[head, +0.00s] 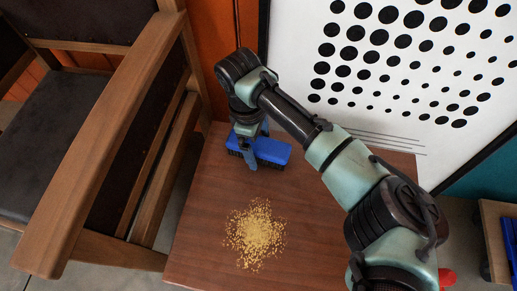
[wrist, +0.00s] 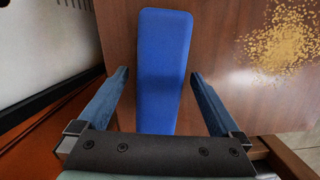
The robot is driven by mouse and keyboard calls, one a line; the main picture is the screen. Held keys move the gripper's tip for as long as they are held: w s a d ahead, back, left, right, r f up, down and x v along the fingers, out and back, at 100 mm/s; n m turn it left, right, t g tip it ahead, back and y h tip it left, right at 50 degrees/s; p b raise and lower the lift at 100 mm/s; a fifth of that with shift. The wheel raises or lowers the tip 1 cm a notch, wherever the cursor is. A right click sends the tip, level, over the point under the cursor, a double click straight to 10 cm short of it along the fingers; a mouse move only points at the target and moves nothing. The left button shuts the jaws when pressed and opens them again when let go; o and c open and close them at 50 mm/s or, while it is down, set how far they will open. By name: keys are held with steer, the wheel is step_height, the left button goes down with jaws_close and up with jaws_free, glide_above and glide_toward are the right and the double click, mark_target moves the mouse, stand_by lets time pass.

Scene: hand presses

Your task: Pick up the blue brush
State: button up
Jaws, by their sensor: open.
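The blue brush (head: 270,150) lies on the brown wooden table near its back edge, with dark bristles showing under its blue top. In the wrist view the brush (wrist: 163,70) stretches lengthwise between my two fingers, and its near end is hidden behind the gripper body. My gripper (head: 250,150) is open at the left part of the brush in the head view. In the wrist view one finger of my gripper (wrist: 160,78) is on each side of the brush, with a visible gap on both sides. I cannot tell how far down the fingertips reach.
A pile of yellow crumbs (head: 255,234) lies on the table (head: 205,240) in front of the brush. A wooden armchair (head: 105,140) stands close at the left. A white board with black dots (head: 300,60) stands behind the table. The table's front left is clear.

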mark_target(258, 143)
jaws_close()
stand_by(0.4)
steer(key=shift+r, duration=0.2)
step_height(258, 143, up, 10)
steer(key=p, duration=0.5)
steer(key=shift+f, duration=0.1)
